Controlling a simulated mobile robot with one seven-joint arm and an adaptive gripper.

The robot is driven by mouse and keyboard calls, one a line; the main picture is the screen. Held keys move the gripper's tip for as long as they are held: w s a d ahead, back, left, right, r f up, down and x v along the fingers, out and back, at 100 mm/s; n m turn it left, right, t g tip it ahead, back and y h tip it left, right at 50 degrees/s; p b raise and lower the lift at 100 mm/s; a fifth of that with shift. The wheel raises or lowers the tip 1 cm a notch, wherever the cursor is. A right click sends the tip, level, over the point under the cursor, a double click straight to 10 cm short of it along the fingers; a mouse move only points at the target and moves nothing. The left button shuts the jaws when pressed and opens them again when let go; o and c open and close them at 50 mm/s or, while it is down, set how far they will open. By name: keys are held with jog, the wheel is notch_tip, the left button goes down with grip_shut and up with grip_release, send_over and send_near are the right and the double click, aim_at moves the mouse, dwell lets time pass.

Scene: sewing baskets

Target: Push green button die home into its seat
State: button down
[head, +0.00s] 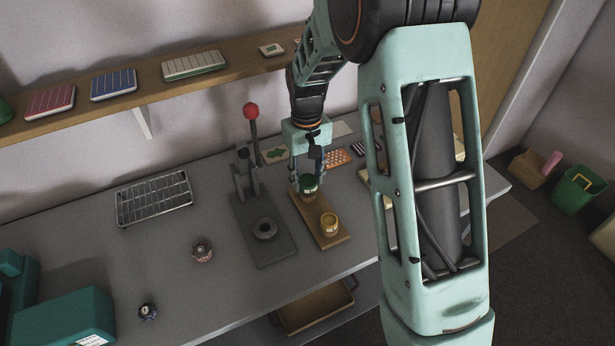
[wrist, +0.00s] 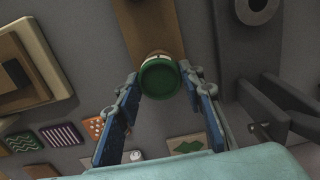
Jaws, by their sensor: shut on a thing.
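The green button die (head: 308,183) is a short round piece with a green top. It is at the far end of a wooden board (head: 313,211), above a tan round part. A yellow-tan round die (head: 330,223) stands at the board's near end. My gripper (head: 307,180) points down and is shut on the green die. In the wrist view the green die (wrist: 160,78) is between the blue fingertips (wrist: 160,73), with the wooden board (wrist: 148,25) beyond it. I cannot tell how deep it sits, as the fingers and its top hide the joint below.
A dark press (head: 265,246) with a red-knobbed lever (head: 251,111) stands close left of the board. A wire rack (head: 154,200) and two small knob-like pieces, one pinkish (head: 202,250), one dark (head: 148,312), are further left. Patterned cards (head: 337,157) lie behind. Bare tabletop surrounds the pinkish piece.

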jog(key=shift+f+b, duration=0.65)
jog(key=shift+f, duration=0.35)
jog(key=c, duration=1.2)
grip_release()
notch_tip(320, 180, up, 12)
jog(key=shift+w, duration=0.1)
